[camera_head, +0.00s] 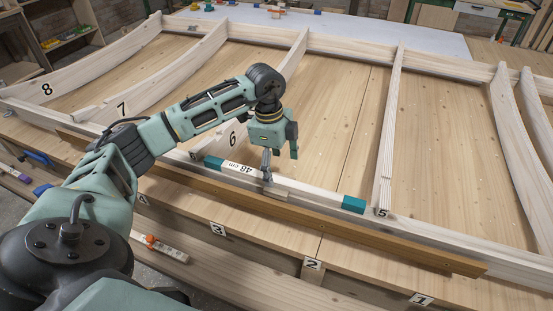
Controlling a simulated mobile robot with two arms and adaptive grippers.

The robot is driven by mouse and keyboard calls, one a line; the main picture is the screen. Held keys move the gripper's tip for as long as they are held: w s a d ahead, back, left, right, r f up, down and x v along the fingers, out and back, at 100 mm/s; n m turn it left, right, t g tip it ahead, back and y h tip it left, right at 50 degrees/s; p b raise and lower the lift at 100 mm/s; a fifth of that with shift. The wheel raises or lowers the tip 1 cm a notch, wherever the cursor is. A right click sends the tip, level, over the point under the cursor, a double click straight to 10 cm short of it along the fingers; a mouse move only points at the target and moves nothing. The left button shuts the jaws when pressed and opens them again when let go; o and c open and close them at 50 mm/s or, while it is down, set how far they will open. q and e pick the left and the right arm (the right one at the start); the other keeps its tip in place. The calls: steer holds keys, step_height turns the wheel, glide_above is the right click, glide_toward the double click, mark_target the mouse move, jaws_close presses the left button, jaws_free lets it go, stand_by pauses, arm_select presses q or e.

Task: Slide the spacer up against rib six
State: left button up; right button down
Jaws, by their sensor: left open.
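The spacer (310,192) is a pale bar marked "48 cm" with teal ends. It lies along the front rail between rib six (230,139) and rib five (386,150). Its left teal end is close to the foot of rib six; I cannot tell whether they touch. Its right teal end stands a short gap from rib five. My left gripper (279,158) is open, pointing down over the spacer's middle. I cannot tell whether its fingers touch the bar. My left arm hides part of rib six. My right gripper is not in view.
Ribs seven (150,83) and eight (90,67) curve away at the left. A brown strip (350,238) runs along the front, with numbered tags on the ledge below. Bare boards lie between the ribs. Small items rest on a pale surface at the back.

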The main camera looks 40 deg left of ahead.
mark_target(279, 179)
arm_select(q)
steer(key=f, duration=0.4)
steer(key=f+p, duration=0.1)
steer(key=f, duration=0.1)
steer(key=shift+w+d, duration=0.1)
steer(key=shift+d, duration=0.25)
steer(key=c, duration=1.4)
steer(key=shift+a, duration=0.15)
steer(key=shift+s+a, duration=0.2)
steer(key=shift+a, duration=0.5)
steer(key=shift+s+a, duration=0.2)
steer(key=shift+a, duration=0.45)
